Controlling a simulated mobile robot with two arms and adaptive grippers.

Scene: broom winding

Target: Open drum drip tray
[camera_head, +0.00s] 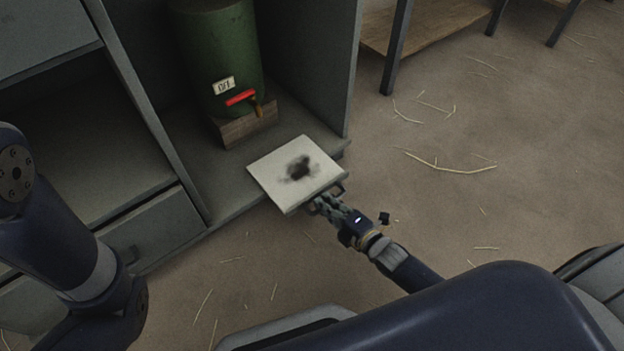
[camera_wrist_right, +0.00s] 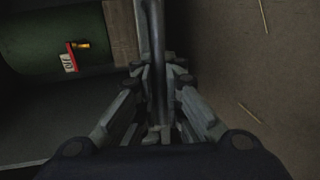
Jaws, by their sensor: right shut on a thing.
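The drum drip tray (camera_head: 272,181) is a pale, flat square with a dark stain in its middle. In the head view it juts out past the front edge of the cabinet floor, below the green drum (camera_head: 219,52). My right gripper (camera_head: 325,200) is at the tray's front edge, shut on the tray's dark handle (camera_head: 338,188). In the right wrist view the handle (camera_wrist_right: 155,60) runs as a dark bar between the fingers of the right gripper (camera_wrist_right: 158,78). My left arm shows at the left of the head view, but its gripper is out of frame.
The drum has a red-handled tap (camera_head: 240,97) and a small label, and a wooden block (camera_head: 245,126) sits below the tap. A cabinet wall (camera_head: 318,60) stands right of the drum. A closed drawer (camera_head: 152,232) is at the left. The floor at right is open, with scattered straw.

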